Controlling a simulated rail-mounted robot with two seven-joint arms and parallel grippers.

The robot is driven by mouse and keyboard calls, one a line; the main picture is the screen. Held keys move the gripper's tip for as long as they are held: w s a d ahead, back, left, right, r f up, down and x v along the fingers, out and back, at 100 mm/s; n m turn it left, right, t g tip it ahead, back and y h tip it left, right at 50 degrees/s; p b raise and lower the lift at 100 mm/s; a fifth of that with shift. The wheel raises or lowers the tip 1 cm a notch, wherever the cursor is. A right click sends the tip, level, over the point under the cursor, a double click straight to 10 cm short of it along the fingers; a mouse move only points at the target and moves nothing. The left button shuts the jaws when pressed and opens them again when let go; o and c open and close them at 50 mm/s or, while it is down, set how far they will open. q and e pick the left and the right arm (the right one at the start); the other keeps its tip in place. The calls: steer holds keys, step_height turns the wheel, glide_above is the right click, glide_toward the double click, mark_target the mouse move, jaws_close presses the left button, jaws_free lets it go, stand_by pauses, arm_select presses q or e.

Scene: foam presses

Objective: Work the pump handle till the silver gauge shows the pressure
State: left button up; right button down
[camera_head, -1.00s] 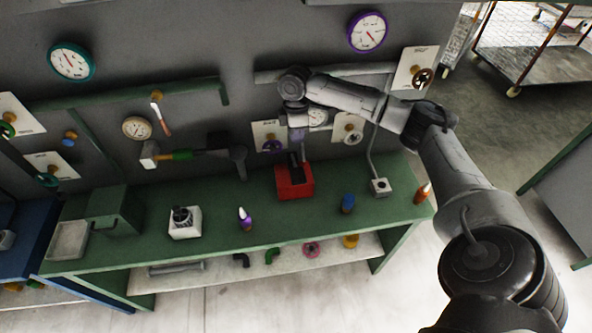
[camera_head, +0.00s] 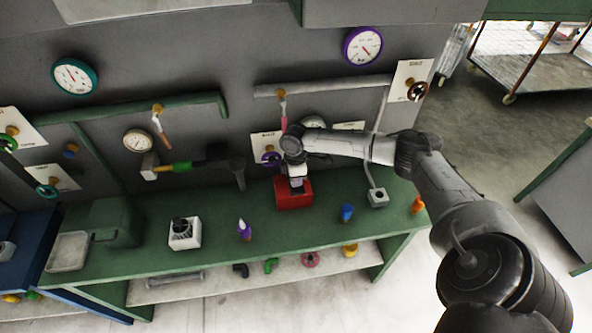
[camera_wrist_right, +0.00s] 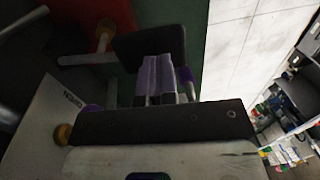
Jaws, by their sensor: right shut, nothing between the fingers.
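The red pump (camera_head: 293,194) sits on the green bench, below the wall. My right gripper (camera_head: 297,183) is shut and empty, low over the pump and covering much of it. In the right wrist view its two fingers (camera_wrist_right: 161,68) are together, pointing at a dark flat piece (camera_wrist_right: 150,44) that looks like the pump handle. I cannot tell whether they touch. A pale-faced gauge (camera_head: 313,121), likely the silver one, is on the wall behind my right arm. The arm hides most of it, and its needle cannot be read. My left gripper is not in view.
Teal (camera_head: 75,76), purple (camera_head: 362,46) and cream (camera_head: 137,141) gauges hang on the wall. A grey box (camera_head: 378,198) is right of the pump.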

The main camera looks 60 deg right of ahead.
steer(key=shift+f, duration=0.45)
